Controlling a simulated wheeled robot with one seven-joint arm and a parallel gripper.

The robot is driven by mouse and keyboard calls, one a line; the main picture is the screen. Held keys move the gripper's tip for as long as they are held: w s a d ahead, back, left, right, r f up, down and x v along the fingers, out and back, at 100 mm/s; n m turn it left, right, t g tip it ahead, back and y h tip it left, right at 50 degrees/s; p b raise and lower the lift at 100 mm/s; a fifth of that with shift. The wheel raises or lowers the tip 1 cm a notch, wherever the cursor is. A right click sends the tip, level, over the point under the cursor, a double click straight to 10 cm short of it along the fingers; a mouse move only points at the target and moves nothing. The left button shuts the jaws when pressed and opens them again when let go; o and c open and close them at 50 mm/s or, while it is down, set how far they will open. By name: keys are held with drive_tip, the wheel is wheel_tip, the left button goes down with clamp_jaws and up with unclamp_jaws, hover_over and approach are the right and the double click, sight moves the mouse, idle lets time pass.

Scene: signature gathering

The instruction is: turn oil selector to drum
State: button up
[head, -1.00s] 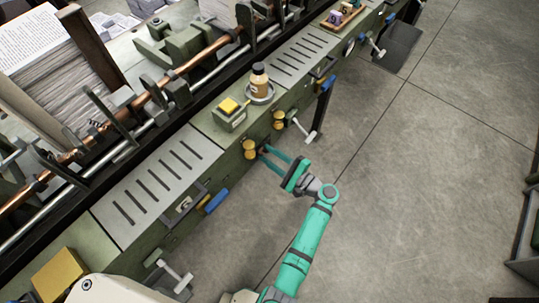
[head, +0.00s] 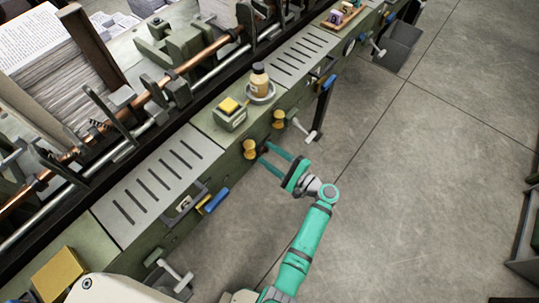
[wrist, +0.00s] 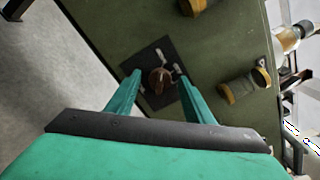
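In the wrist view, a small brown knob (wrist: 160,80) sits on a dark square plate (wrist: 152,61) with pale markings, on the green machine panel; I take it to be the oil selector. The markings are too small to read. My gripper (wrist: 160,76) is open, with one teal finger on each side of the knob. I cannot tell whether either finger touches it. In the head view, my gripper (head: 263,151) reaches the machine's side just beside a brass knob (head: 249,149), and the selector is largely hidden there by the fingers.
Another brass knob (head: 278,118) and a grey T-shaped lever (head: 303,129) are farther along the panel. A blue handle (head: 216,201) is nearer. A yellow-topped box (head: 232,113) and a brown bottle (head: 259,79) stand on top. The floor (head: 400,190) to the right is clear.

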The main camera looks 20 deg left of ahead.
drive_tip(key=v, duration=1)
drive_tip(key=shift+d, duration=0.4)
drive_tip(key=shift+s, duration=0.15)
drive_tip(key=s+f+t+h, duration=0.2)
drive_tip(key=s+f+h, duration=0.7)
drive_tip(key=s+f, duration=0.55)
drive_tip(key=s+d+n+h, duration=0.2)
drive_tip(key=s+d+h, duration=0.1)
drive_tip(key=s+h, duration=0.15)
drive_tip(key=s+d+r+n+t+h, duration=0.1)
drive_tip(key=s+r+n+t, duration=0.2)
drive_tip(key=r, duration=1)
drive_tip(key=s+d+r+n+t+h, duration=0.2)
drive_tip(key=s+r+n+t, duration=0.2)
drive_tip(key=s+r, duration=0.5)
wheel_tip(320, 180, up, 5)
drive_tip(key=n, duration=0.2)
drive_tip(key=shift+d+n, duration=0.15)
drive_tip(key=shift+n, duration=0.25)
